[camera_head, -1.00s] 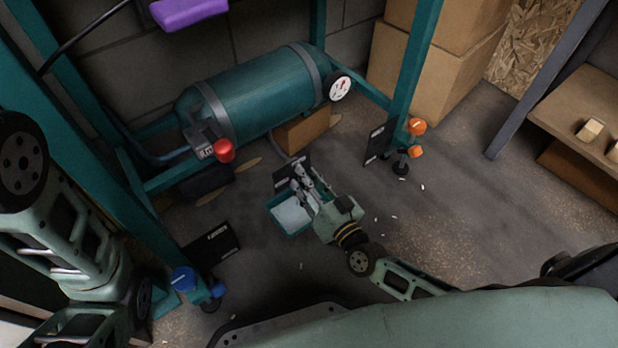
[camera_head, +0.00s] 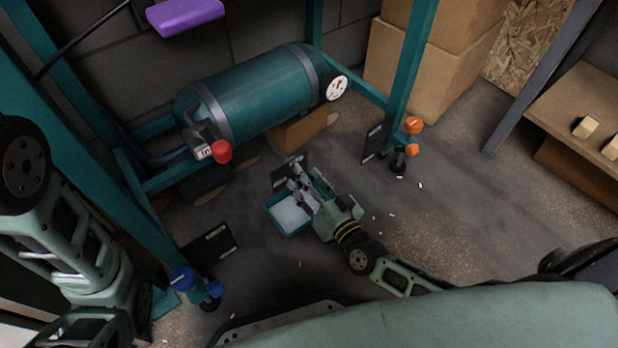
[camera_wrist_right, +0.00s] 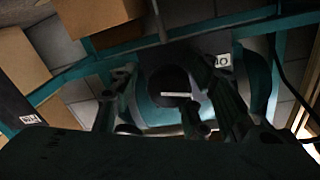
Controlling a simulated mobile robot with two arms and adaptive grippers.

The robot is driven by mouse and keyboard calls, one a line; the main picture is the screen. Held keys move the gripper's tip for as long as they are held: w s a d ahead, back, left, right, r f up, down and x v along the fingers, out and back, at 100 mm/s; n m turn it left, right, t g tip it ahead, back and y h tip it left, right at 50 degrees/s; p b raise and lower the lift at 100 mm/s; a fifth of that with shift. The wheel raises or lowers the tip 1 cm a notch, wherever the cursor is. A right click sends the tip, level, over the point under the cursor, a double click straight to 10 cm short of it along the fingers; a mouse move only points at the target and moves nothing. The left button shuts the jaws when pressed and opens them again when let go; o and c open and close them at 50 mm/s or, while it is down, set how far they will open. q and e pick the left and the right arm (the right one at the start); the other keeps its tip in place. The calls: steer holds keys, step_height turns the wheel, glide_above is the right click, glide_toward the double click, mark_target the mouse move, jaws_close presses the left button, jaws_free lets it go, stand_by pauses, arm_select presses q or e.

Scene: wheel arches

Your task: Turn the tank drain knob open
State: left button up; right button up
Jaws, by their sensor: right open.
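The teal tank (camera_head: 255,95) lies on its side in a teal frame. My right gripper (camera_head: 302,180) is low in front of the tank, open, its fingers pointing toward the tank's underside. In the right wrist view, a dark round knob (camera_wrist_right: 168,80) with a white bar mark shows between the open fingers of my right gripper (camera_wrist_right: 165,100). The bar lies roughly level in that picture. I cannot tell whether the fingers touch the knob. The knob is hidden in the head view. My left arm shows at the left, but its gripper does not.
A teal tray (camera_head: 288,216) with pale contents sits on the floor beside my right gripper. A red knob (camera_head: 221,151) and a white gauge (camera_head: 337,88) are on the tank. Orange knobs (camera_head: 413,125) and blue knobs (camera_head: 183,279) sit by the frame legs. Dark labelled panels stand nearby.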

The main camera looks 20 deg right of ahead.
steer(key=v, duration=0.7)
steer(key=shift+s, duration=0.25)
steer(key=shift+d, duration=0.1)
